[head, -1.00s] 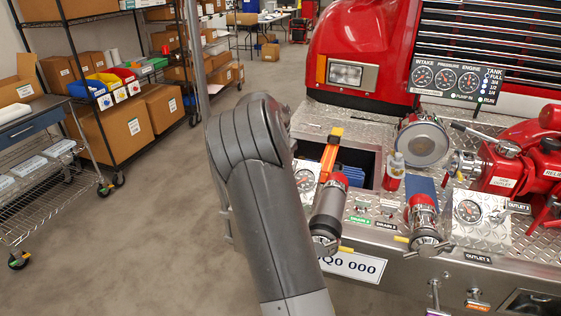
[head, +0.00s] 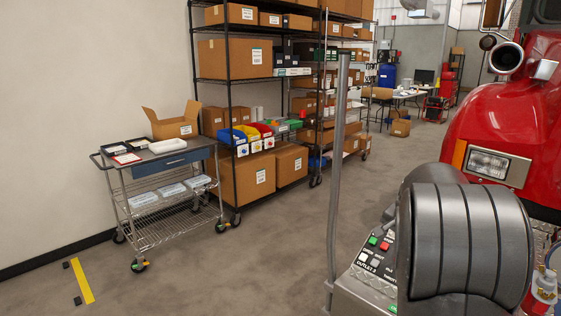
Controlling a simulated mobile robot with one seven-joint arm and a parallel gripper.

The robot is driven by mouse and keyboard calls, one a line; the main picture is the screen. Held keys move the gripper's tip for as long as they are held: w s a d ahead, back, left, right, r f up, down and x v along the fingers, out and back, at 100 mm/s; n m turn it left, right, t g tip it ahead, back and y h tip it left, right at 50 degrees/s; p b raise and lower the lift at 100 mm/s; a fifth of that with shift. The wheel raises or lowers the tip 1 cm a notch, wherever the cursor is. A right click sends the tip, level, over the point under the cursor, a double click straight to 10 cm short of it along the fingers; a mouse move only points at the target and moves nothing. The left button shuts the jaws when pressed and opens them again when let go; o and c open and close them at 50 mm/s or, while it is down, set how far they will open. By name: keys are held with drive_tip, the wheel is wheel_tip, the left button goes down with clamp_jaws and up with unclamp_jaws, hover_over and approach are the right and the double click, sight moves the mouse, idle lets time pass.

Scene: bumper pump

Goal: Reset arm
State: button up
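My arm's thick grey link fills the lower right of the head view, in front of the truck's bumper. My gripper is not in view, so its state and anything in it are hidden. The red fire truck (head: 495,115) stands at the right with its headlight (head: 488,164) showing. A control panel (head: 372,255) with green and red buttons sits left of my arm link. Most of the bumper deck is hidden or out of view.
A wheeled cart (head: 160,165) with an open cardboard box (head: 173,122) stands at the left. Black shelving (head: 231,100) with boxes and coloured bins is behind it. A grey vertical pole (head: 337,160) rises near the panel. The floor (head: 240,270) between cart and panel is clear.

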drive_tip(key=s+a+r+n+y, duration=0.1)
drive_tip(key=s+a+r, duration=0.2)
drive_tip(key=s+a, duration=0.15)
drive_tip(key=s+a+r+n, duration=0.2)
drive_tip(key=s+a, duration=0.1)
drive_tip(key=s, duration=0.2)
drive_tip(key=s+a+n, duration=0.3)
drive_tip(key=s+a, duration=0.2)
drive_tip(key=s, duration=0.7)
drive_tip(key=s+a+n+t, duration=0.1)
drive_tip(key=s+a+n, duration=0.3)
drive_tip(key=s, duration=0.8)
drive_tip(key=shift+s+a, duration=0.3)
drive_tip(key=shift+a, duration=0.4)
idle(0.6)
